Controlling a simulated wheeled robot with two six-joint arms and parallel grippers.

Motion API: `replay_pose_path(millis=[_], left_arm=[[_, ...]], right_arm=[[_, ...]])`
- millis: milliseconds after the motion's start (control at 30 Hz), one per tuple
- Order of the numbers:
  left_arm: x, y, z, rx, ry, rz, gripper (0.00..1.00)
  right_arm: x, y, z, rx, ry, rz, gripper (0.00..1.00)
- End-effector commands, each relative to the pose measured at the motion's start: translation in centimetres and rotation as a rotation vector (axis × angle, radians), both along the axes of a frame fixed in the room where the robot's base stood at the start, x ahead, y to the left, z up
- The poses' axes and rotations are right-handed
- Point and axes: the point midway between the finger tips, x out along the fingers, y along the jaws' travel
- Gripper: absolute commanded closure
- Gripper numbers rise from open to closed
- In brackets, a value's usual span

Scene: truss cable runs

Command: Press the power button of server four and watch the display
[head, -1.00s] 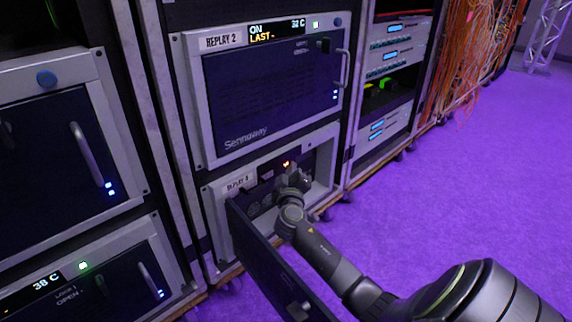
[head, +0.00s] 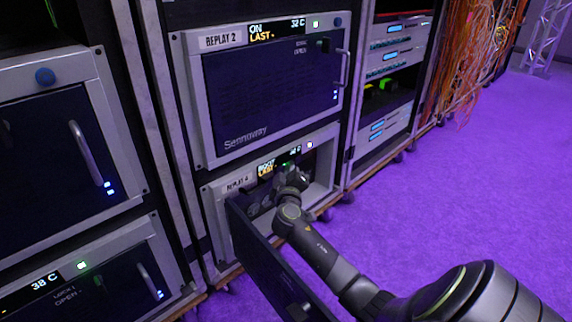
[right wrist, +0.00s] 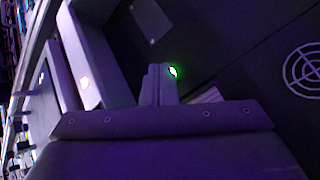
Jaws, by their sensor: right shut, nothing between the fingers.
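The lower server (head: 328,195), labelled Replay with a digit that looks like 4, has its dark front door (head: 268,262) swung open. Its display (head: 266,168) is lit and reads "BOOT" over "LAST", with a temperature on the right partly hidden. My right gripper (head: 286,174) is inside the opening, just below the display, shut and empty. A green-lit power button (right wrist: 173,71) glows right beside its fingertips in the right wrist view; whether they touch it I cannot tell. My left gripper is out of view.
Server Replay 2 (head: 265,100) sits directly above, its door closed and display reading "ON". Other closed servers (head: 50,140) stand in the left rack. Orange cables (head: 470,50) hang at the right rack. The purple floor (head: 450,200) at right is clear.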

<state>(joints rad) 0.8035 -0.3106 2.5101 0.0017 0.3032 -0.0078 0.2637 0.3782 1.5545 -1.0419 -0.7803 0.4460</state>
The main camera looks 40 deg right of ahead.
Motion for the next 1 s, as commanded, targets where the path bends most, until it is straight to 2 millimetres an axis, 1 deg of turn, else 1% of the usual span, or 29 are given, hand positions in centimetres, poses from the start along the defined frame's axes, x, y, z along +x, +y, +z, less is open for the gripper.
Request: replay_pose_path(millis=[433, 800, 1000], left_arm=[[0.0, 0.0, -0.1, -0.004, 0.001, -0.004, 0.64], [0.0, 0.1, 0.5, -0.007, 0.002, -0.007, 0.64], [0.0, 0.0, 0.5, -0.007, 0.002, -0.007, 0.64]], right_arm=[[0.1, 0.0, 0.0, 0.0, 0.001, 0.001, 1.0], [-1.4, -0.1, 0.1, 0.0, 0.0, 0.0, 1.0], [-1.5, -0.1, 0.0, 0.0, 0.0, 0.0, 1.0]])
